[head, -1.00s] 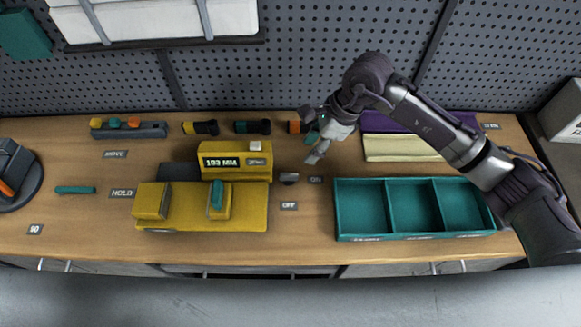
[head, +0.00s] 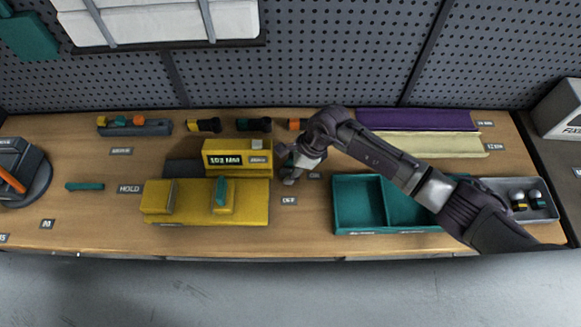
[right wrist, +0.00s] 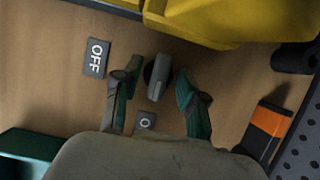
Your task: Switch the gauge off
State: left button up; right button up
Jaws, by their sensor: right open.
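The yellow gauge (head: 240,170) stands on the bench, left of centre in the head view, with a lit display (head: 224,160). A small dark rotary switch (right wrist: 157,77) is beside it, with an OFF label (right wrist: 96,58) and a second label, partly hidden, showing an O (right wrist: 145,121). My right gripper (head: 287,176) is just right of the gauge and covers the switch in the head view. In the right wrist view, its open fingers (right wrist: 156,84) are on either side of the switch, with gaps visible. My left gripper is not in view.
A yellow fixture (head: 245,208) with a teal piece (head: 221,190) sits in front of the gauge. A teal divided tray (head: 357,200) is to the right, partly under my arm. A grey tray (head: 545,210) holds small bottles. Capped cylinders (head: 203,125) lie behind.

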grip_shut()
jog(key=shift+m, duration=0.3)
jog(key=m+t, duration=0.1)
jog(key=m, duration=0.2)
jog(key=shift+s+m+t, duration=0.1)
jog(key=shift+m+t, duration=0.2)
jog(key=shift+t, duration=0.1)
jog(key=m+t+b, duration=0.1)
jog(key=m, duration=0.2)
jog(key=shift+a+m+h, duration=0.15)
jog(key=shift+m+h, duration=0.25)
jog(key=m+h+b, duration=0.1)
jog(key=m, duration=0.1)
jog(key=m+t+b, duration=0.1)
jog(key=m+b, duration=0.1)
jog(key=m, duration=0.1)
jog(key=shift+s+h, duration=0.1)
jog(key=shift+h, duration=0.3)
jog(key=shift+a+m+t+h+b, duration=0.15)
jog(key=shift+m+h+b, duration=0.3)
jog(key=shift+m+b, duration=0.55)
jog(key=shift+m+t+h+b, duration=0.25)
jog(key=shift+m+h+b, duration=0.3)
jog(key=shift+m, duration=0.85)
jog(key=shift+r, duration=0.1)
